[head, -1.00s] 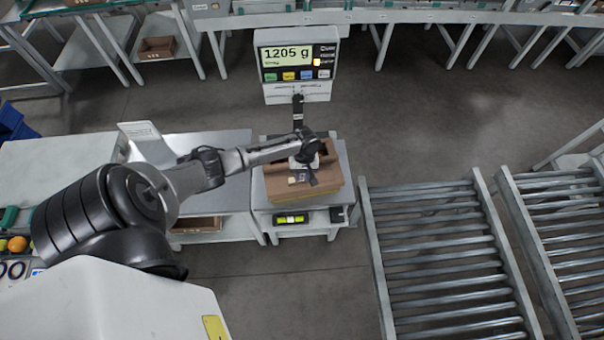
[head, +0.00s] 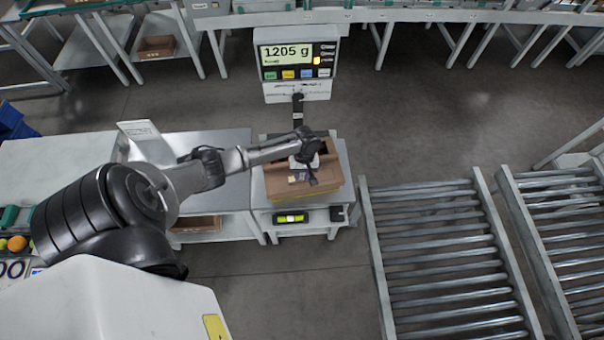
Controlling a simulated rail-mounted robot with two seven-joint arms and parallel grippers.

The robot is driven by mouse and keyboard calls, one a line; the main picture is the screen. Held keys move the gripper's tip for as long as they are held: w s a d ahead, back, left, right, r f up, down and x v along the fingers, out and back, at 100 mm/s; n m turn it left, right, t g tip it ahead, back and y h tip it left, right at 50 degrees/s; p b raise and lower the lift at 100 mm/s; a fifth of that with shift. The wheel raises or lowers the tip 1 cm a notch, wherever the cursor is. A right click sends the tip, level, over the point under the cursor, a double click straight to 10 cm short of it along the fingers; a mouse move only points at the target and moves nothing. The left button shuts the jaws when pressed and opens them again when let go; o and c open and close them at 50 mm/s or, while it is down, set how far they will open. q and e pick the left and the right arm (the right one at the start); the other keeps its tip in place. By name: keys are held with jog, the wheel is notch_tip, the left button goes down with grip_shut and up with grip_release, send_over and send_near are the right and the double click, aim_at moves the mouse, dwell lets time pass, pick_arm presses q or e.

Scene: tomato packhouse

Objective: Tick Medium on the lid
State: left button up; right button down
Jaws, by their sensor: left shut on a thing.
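A brown cardboard box (head: 285,188) sits on the scale's platform in the middle of the view. Its lid carries a small label (head: 298,178) whose print is too small to read. The scale's display (head: 285,56) reads 1205 g. My left gripper (head: 312,177) is over the box top, beside the label, pointing down. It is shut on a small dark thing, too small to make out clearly. The wrist and forearm hide part of the box's far side. I cannot tell whether the held thing touches the lid. My right gripper is out of view.
A roller conveyor (head: 440,250) lies to the right of the scale. A grey bench (head: 225,150) with a tilted panel stands to the left. A spirit-level-like green vial (head: 290,218) shows on the scale's front.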

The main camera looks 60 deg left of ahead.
pick_arm(q)
jog(key=shift+f, duration=0.35)
dwell(0.3)
jog(key=shift+w+a+b, duration=0.25)
jog(key=shift+w+b, duration=0.15)
jog(key=shift+w, duration=0.05)
dwell(0.4)
jog(key=shift+s+d+p, duration=0.15)
jog(key=shift+s+p, duration=0.15)
jog(key=shift+p, duration=0.1)
jog(key=shift+r, duration=0.1)
jog(key=shift+s+d+p+v, duration=0.15)
jog(key=shift+p+v, duration=0.8)
jog(key=shift+p, duration=0.2)
jog(key=shift+s+d+p+v, duration=0.15)
jog(key=shift+s+p+v, duration=0.05)
jog(key=shift+p+v, duration=0.85)
jog(key=shift+s+d+p+v, duration=0.15)
jog(key=shift+p+v, duration=0.7)
jog(key=shift+p, duration=0.35)
jog(key=shift+r, duration=0.2)
